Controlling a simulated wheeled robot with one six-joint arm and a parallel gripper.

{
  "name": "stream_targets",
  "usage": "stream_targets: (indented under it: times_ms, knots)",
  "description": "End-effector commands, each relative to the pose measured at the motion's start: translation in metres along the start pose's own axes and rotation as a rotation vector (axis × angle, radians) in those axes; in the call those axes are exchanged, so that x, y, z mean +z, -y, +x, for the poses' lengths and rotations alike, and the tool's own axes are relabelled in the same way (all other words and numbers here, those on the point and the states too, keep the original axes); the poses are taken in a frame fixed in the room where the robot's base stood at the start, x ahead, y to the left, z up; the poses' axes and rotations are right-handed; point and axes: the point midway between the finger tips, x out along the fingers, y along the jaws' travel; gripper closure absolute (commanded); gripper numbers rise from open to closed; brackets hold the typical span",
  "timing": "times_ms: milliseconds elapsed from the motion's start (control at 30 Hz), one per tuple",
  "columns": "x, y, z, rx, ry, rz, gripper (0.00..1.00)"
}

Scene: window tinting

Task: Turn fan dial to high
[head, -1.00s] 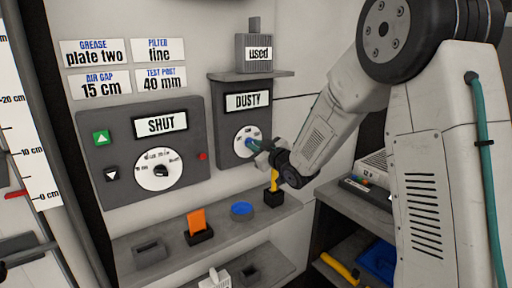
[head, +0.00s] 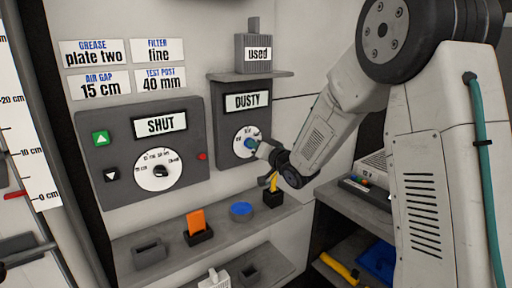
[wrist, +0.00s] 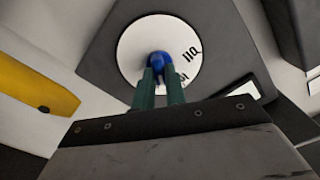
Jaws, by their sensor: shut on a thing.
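The fan dial is a white round face (head: 247,142) with a blue knob (wrist: 159,62), on the dark panel (head: 229,163) under the "DUSTY" display (head: 246,101). In the wrist view the dial face (wrist: 135,42) shows partial lettering at its right side. My gripper (head: 257,147) reaches the dial from the right. In the wrist view its two green fingers (wrist: 158,88) are shut on the blue knob. Most dial markings and the knob's pointer are hidden or too small to read.
A left panel (head: 100,180) has a "SHUT" display and another dial. Below, a shelf (head: 180,253) holds an orange piece (head: 196,221), a blue round item (head: 241,209) and a yellow-handled tool (head: 272,183) close under my gripper. A "used" container (head: 256,54) stands above.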

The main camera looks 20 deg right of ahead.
Motion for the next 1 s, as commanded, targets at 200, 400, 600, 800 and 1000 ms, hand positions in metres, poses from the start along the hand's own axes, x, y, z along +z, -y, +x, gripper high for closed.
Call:
stream_targets:
  times_ms: [200, 400, 600, 800, 1000]
  knots:
    - [-0.0004, -0.001, -0.0001, 0.001, -0.001, 0.191, 1.0]
    - [-0.0004, -0.0015, -0.0001, 0.001, -0.001, 0.333, 1.0]
    - [-0.0003, -0.0018, -0.0001, 0.001, -0.001, 0.428, 1.0]
    - [-0.0003, -0.002, -0.0001, 0.001, -0.002, 0.476, 1.0]
    - [-0.0003, -0.0021, -0.0001, 0.001, -0.002, 0.489, 1.0]
